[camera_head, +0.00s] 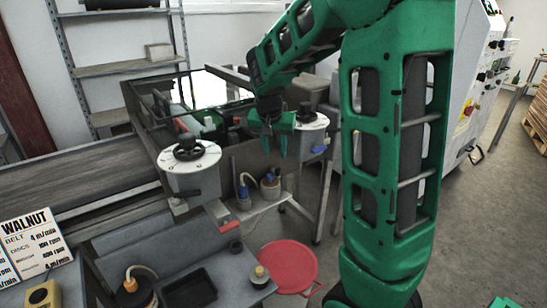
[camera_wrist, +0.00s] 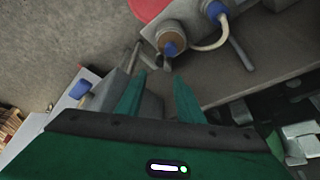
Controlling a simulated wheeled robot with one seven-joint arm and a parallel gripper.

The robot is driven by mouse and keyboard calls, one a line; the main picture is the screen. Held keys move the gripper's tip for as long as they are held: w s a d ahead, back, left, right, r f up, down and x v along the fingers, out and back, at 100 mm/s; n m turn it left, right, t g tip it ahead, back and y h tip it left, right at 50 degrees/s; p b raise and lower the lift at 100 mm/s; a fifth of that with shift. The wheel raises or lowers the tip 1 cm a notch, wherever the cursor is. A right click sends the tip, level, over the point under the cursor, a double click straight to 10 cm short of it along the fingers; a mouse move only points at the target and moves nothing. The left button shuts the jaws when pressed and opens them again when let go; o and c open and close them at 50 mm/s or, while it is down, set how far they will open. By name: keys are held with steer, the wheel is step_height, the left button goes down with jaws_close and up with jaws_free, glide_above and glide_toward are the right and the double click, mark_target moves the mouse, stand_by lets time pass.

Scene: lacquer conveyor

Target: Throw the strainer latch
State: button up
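My gripper (camera_head: 276,150) points downward in front of the machine's dark side panel, just left of the right-hand white dial housing (camera_head: 310,138). In the wrist view its two green fingers (camera_wrist: 158,90) stand apart with nothing visible between them. A thin grey rod (camera_wrist: 136,55) shows near the fingertips. I cannot tell which part is the strainer latch.
A blue knob (camera_head: 318,149) sits on the right housing. A red-ended lever (camera_head: 228,226) hangs under the left dial housing (camera_head: 190,168). A round red stool (camera_head: 288,264) stands below. A black tray (camera_head: 190,288) lies on the front bench.

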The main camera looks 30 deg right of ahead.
mark_target(277, 169)
steer(key=shift+a+r, duration=0.1)
steer(key=shift+r, duration=0.1)
steer(key=w+d+f+m, duration=0.1)
steer(key=f, duration=0.2)
steer(key=f+m+g, duration=0.1)
steer(key=f+m, duration=0.1)
steer(key=f, duration=0.1)
steer(key=w+d+f+m+h, duration=0.1)
steer(key=f+m, duration=0.1)
steer(key=f, duration=0.2)
steer(key=shift+w+d+g, duration=0.35)
steer(key=shift+g, duration=0.05)
stand_by(0.3)
jaws_close()
